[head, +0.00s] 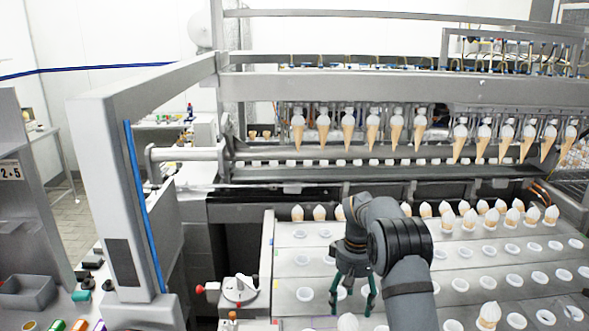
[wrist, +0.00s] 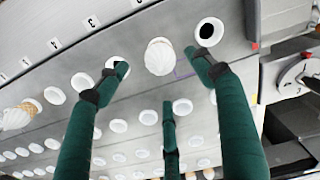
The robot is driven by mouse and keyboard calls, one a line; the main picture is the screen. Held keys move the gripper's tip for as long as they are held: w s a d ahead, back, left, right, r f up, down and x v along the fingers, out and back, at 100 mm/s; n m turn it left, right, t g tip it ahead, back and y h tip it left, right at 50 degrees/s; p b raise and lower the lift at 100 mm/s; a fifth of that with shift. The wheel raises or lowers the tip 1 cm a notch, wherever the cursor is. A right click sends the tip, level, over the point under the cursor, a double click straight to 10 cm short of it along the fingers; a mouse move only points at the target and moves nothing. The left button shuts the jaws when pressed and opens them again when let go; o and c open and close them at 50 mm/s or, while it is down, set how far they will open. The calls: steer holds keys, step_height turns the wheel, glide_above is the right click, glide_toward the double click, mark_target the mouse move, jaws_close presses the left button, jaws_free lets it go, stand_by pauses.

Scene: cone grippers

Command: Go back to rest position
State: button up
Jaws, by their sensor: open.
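My gripper (head: 353,298) hangs over the left part of the perforated cone tray (head: 384,262), with its green fingers pointing down and spread apart. In the wrist view its fingers (wrist: 160,72) are open with nothing held between them. A white-topped cone (wrist: 160,57) sits in a tray hole just beyond and between the fingertips, apart from them as far as I can see. In the head view a white top (head: 348,323) shows at the bottom edge, just below the fingers. Another cone (head: 489,315) stands in the tray to the right of my arm.
Rows of white-topped cones (head: 512,217) stand along the tray's back edge. More cones (head: 396,130) hang point-down from the machine above. A grey beam (head: 122,195) rises at the left. A red-knobbed unit (head: 239,290) sits beside the tray's left edge. Many tray holes are empty.

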mark_target(349, 317)
step_height(349, 317, down, 9)
steer(key=shift+w+r+p, duration=0.1)
steer(key=shift+r+p, duration=0.8)
steer(key=shift+p, duration=0.2)
steer(key=shift+r+p, duration=0.4)
steer(key=shift+r, duration=0.25)
steer(key=shift+f, duration=0.1)
